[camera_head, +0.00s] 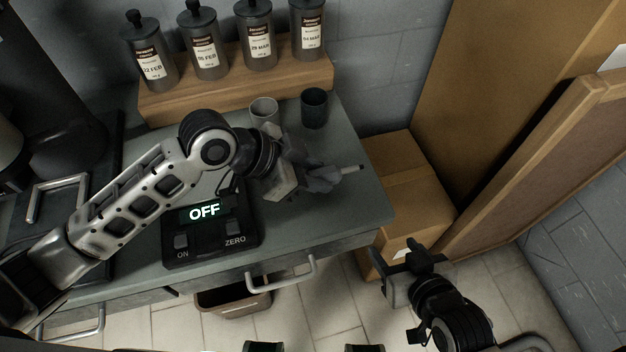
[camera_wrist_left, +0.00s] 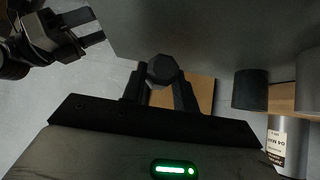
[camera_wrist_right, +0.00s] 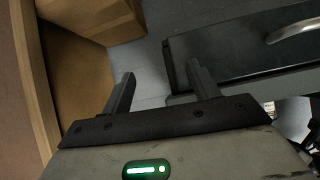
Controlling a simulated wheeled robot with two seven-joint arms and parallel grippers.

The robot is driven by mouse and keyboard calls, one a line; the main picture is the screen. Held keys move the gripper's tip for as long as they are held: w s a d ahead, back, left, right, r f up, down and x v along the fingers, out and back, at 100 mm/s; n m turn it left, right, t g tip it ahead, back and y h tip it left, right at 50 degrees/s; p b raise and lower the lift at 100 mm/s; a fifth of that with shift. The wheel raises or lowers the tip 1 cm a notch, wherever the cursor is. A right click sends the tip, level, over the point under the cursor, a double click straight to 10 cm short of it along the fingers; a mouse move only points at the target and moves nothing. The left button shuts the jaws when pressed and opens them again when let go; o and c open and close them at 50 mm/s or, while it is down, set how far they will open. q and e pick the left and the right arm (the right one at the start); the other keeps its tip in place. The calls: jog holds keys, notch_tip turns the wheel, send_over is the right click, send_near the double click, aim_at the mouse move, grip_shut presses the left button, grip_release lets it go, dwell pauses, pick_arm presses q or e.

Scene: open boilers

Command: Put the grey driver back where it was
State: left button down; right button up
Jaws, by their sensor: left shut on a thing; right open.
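My left gripper (camera_head: 318,178) is above the right end of the dark counter (camera_head: 345,212) and shut on the grey driver. The driver's thin shaft (camera_head: 350,169) points right in the head view. In the left wrist view its faceted dark end (camera_wrist_left: 162,70) shows between the fingers; the rest of it is hidden. My right gripper (camera_head: 410,262) is open and empty, off the counter's right side, low near the cardboard box. It also shows at the upper left of the left wrist view (camera_wrist_left: 70,38).
A black scale (camera_head: 212,240) reading OFF is left of my left gripper. A light cup (camera_head: 264,108) and a dark cup (camera_head: 314,108) stand behind it. Several labelled canisters stand on a wooden riser (camera_head: 190,105). A cardboard box (camera_head: 405,185) and leaning boards (camera_head: 540,160) are at right.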

pick_arm(q)
jog(key=shift+f, duration=1.35)
jog(key=shift+f, duration=0.2)
jog(key=c, duration=1.1)
grip_release()
jog(key=shift+r, duration=0.25)
jog(key=v, duration=1.2)
jog(key=shift+s, duration=0.1)
jog(key=shift+s+f, duration=0.1)
